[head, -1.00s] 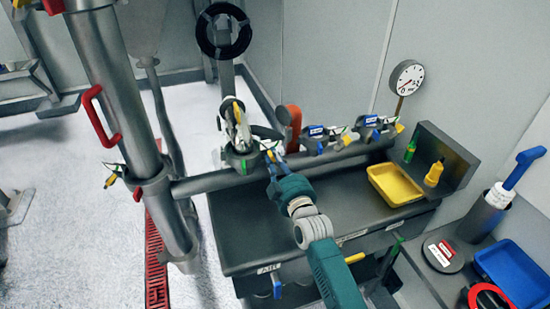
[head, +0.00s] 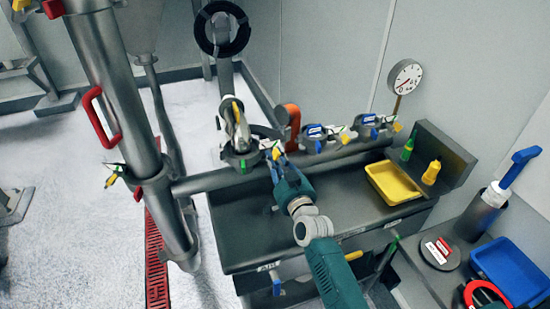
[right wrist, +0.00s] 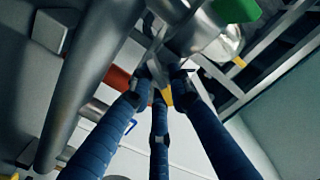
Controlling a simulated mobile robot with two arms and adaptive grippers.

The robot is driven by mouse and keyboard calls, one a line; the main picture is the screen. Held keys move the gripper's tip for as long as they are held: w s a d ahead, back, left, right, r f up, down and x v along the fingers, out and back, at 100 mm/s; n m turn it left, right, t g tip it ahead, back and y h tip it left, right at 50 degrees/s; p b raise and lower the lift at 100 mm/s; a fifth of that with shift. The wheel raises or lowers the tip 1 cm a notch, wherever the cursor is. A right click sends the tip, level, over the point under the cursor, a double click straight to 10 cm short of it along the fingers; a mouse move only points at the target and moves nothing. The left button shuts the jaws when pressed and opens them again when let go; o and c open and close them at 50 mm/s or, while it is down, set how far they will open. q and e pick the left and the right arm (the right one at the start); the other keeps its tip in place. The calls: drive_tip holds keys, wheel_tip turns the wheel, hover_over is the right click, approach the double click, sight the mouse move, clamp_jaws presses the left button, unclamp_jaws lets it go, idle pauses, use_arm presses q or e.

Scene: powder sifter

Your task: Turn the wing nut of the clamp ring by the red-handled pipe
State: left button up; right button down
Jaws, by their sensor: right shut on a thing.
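The red-handled pipe (head: 112,115) is the thick grey upright pipe at the left of the head view. A low horizontal pipe (head: 205,183) runs right from it. A clamp ring (head: 238,157) with green and yellow parts sits on the horizontal pipe. My right gripper (head: 275,160) is at the right side of this clamp ring. In the right wrist view its fingers (right wrist: 160,82) are closed in on a small part with a yellow bit (right wrist: 167,97), seemingly the wing nut. The fingers hide most of it. My left gripper is not in view.
More clamps (head: 317,137) with blue parts and an orange part (head: 292,116) stand close by on the right. A yellow tray (head: 395,196) lies on the grey bench. A gauge (head: 407,76) stands behind. A blue tray (head: 512,270) lies at the lower right.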

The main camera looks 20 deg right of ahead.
drive_tip(key=shift+d+r+m, duration=0.1)
drive_tip(key=shift+m, duration=1.6)
drive_tip(key=c, duration=1.7)
unclamp_jaws()
drive_tip(key=shift+c, duration=0.2)
drive_tip(key=shift+s, duration=0.1)
drive_tip(key=shift+s+f, duration=0.2)
drive_tip(key=shift+s, duration=0.05)
drive_tip(key=s, duration=1.1)
drive_tip(key=shift+s+d+r, duration=0.15)
drive_tip(key=shift+s+d, duration=0.05)
drive_tip(key=shift+d, duration=0.05)
